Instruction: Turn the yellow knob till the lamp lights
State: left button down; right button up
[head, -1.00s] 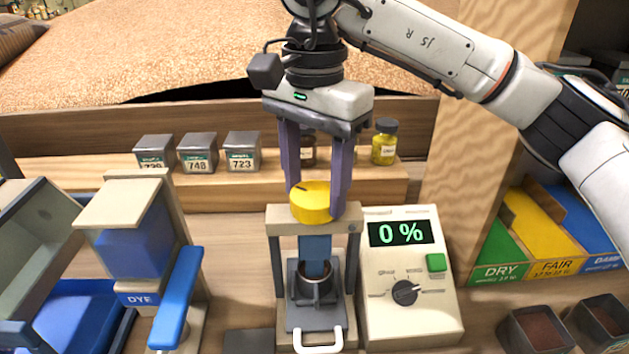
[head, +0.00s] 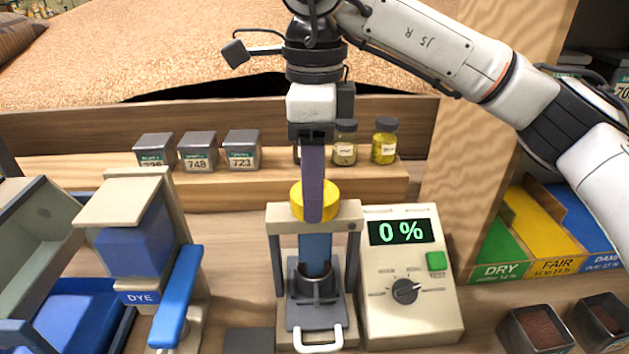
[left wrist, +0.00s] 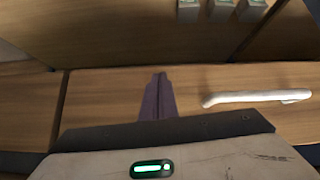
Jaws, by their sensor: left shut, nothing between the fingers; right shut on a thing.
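The yellow knob (head: 299,203) sits on top of a beige press frame (head: 349,213) with a blue ram (head: 315,252) over a small dark cup (head: 318,286). My right gripper (head: 313,212) comes down from above and is shut on the yellow knob. It is seen edge-on, so one finger hides part of the knob and the far finger. I cannot make out a lit lamp on the press. My left gripper (left wrist: 158,80) is shut and empty in the left wrist view, near a white bar handle (left wrist: 258,97); it is not in the head view.
A meter (head: 412,325) reading 0 % stands right of the press. A dye dispenser (head: 140,285) with a blue lever (head: 178,295) stands left. Grey tins (head: 198,152) and jars (head: 384,142) line the shelf behind. Two brown-filled boxes (head: 535,330) are at front right.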

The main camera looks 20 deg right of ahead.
jog(key=m, duration=0.5)
jog(key=shift+m, duration=0.3)
jog(key=m, duration=0.5)
jog(key=shift+m+b, duration=0.35)
jog(key=shift+m, duration=0.05)
jog(key=o, duration=1.1)
jog(key=shift+c, duration=0.2)
notch_tip(320, 180, up, 10)
jog(key=p, duration=0.2)
jog(key=shift+r, duration=0.2)
